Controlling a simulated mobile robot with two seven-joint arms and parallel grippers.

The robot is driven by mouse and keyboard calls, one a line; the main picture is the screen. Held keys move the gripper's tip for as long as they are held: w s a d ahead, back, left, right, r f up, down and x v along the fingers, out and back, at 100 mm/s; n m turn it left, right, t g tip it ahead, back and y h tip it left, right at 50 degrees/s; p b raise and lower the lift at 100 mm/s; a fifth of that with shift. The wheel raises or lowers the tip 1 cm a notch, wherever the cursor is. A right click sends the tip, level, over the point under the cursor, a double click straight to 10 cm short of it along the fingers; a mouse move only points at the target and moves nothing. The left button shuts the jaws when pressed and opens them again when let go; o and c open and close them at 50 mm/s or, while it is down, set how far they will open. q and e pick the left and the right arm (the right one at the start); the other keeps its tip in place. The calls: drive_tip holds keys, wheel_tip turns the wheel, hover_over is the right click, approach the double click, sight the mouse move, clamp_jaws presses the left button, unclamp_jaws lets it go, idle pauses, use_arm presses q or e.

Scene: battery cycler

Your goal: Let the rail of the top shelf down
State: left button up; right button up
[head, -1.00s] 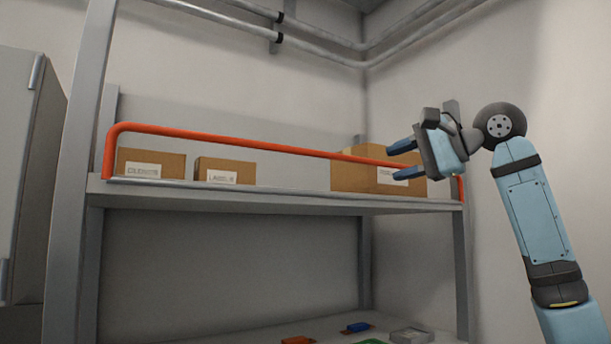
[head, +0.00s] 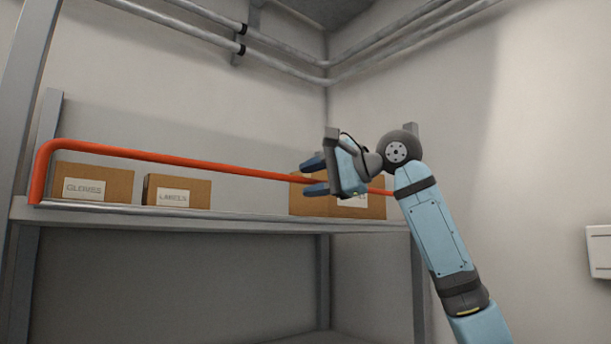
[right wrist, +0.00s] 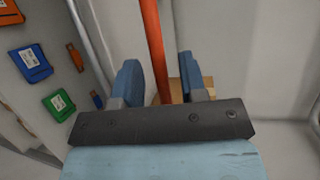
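The orange-red rail (head: 180,160) runs raised along the front of the top shelf (head: 180,217), above its front edge, in the head view. My right gripper (head: 313,176) is open at the rail's right part, one finger above and one below it in the picture. In the right wrist view the rail (right wrist: 152,40) runs between the two spread fingers (right wrist: 162,82), with a gap to each. Part of the rail near its right end is hidden behind my gripper. My left gripper is not in view.
Cardboard boxes stand on the shelf behind the rail: one marked gloves (head: 92,183), one marked labels (head: 177,191), and one (head: 372,206) partly behind my gripper. Pipes (head: 290,70) run along the walls above. The right wrist view shows coloured labelled pieces (right wrist: 31,63) at left.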

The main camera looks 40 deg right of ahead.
drive_tip(key=shift+x, duration=0.85)
clamp_jaws()
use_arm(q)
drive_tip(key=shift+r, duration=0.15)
use_arm(e)
drive_tip(key=shift+s, duration=0.1)
